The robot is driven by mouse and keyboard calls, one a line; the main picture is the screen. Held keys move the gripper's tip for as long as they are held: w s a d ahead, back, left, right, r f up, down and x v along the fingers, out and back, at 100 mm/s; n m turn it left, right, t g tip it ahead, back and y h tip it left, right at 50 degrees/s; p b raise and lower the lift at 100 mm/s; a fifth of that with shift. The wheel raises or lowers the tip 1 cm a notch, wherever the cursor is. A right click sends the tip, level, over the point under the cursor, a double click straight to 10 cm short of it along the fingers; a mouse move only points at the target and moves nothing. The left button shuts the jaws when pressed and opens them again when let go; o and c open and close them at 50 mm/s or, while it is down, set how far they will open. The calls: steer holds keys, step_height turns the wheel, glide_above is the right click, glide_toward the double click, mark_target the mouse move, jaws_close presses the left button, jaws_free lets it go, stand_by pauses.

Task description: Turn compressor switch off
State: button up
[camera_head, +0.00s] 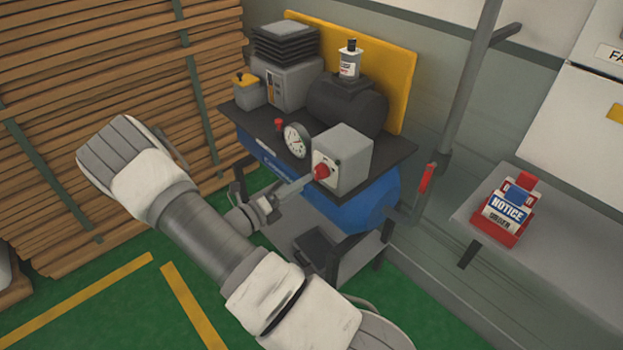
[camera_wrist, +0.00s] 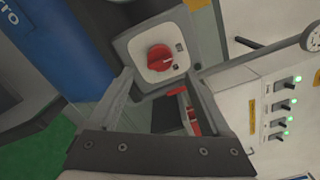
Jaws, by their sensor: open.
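The compressor has a blue tank (camera_head: 362,207) under a dark top plate. A grey switch box (camera_head: 350,152) with a red rotary knob (camera_head: 322,171) sits at the front right of the plate. My gripper (camera_head: 300,186) is just in front of the knob, its fingers pointing at it. In the wrist view my gripper (camera_wrist: 162,88) is open and empty. The red knob (camera_wrist: 160,58) on its pale plate lies ahead between the finger directions, with its bar tilted slightly. I cannot tell from these views whether a fingertip touches the box.
A pressure gauge (camera_head: 297,140) stands left of the switch box. A red and white NOTICE box (camera_head: 503,210) lies on the grey shelf at right. Stacked planks (camera_head: 90,120) fill the left. A grey post (camera_head: 465,90) stands behind right. The wrist view shows switches with green lights (camera_wrist: 290,83).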

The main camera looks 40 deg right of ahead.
steer(key=s+a, duration=0.1)
steer(key=a, duration=1)
steer(key=shift+a, duration=0.3)
steer(key=s+a+r+m+t+y, duration=0.2)
steer(key=s+a+r+m+y, duration=0.2)
steer(key=s+r+m+y, duration=0.5)
steer(key=s+a+r+m+t+y, duration=0.2)
steer(key=s+a+r+m+y, duration=0.3)
steer(key=s+r+m+y, duration=0.4)
step_height(320, 180, up, 7)
steer(key=m, duration=1.3)
steer(key=shift+f, duration=0.15)
